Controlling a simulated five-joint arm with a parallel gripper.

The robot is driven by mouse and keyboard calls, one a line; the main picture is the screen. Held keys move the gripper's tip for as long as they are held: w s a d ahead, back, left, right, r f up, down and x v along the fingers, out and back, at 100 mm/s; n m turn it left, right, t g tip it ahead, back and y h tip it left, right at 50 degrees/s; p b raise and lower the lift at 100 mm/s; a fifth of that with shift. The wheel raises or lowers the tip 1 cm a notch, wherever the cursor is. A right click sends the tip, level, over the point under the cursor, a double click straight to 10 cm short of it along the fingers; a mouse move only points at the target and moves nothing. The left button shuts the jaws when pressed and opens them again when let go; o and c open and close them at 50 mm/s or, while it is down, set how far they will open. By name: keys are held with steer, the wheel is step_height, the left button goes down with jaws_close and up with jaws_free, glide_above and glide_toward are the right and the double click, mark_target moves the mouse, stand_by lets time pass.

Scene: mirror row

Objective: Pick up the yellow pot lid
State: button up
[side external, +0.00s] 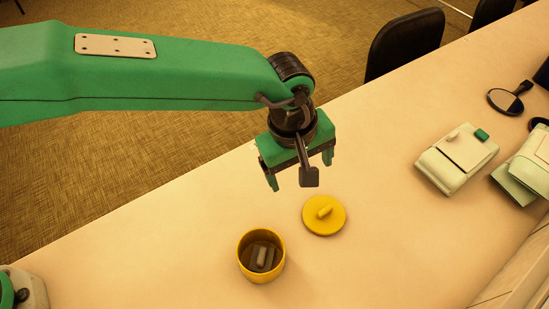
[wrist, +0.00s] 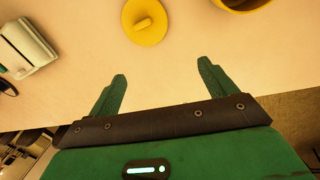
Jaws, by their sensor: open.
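The yellow pot lid (side external: 323,216) lies flat on the table, its peg-like handle upward. It also shows at the top of the wrist view (wrist: 145,21), ahead of and between the fingers' lines. The open yellow pot (side external: 260,256) stands beside it with dark grey pieces inside; part of its rim shows at the top right of the wrist view (wrist: 243,5). My gripper (side external: 301,172) is open and empty above the table, a little behind the lid in the side view. Both green fingers show apart in the wrist view (wrist: 162,82). Neither touches the lid.
A pale box with a green button (side external: 456,160) lies to the right, also at the left of the wrist view (wrist: 25,45). A round black-handled mirror (side external: 505,101) and pale cases (side external: 527,167) are farther right. The table (side external: 370,255) around the lid is clear. Black chairs (side external: 404,42) stand beyond its edge.

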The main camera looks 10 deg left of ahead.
mark_target(319, 213)
steer(key=shift+n, duration=0.3)
steer(key=shift+s+d+f, duration=0.35)
steer(key=shift+d+f, duration=0.3)
steer(key=shift+f, duration=0.3)
steer(key=shift+s+d+f, duration=0.4)
steer(key=shift+d+f, duration=0.25)
steer(key=shift+f, duration=0.35)
steer(key=shift+s+d+f, duration=0.35)
steer(key=shift+d+f, duration=0.3)
steer(key=shift+f, duration=0.3)
steer(key=shift+f, duration=0.1)
steer(key=shift+w+d+f, duration=0.1)
steer(key=shift+d+f, duration=0.1)
steer(key=shift+f, duration=1.05)
steer(key=shift+w+d+f, duration=0.1)
steer(key=shift+d+f, duration=0.1)
steer(key=shift+f, duration=1)
steer(key=shift+c, duration=0.2)
steer(key=c, duration=1)
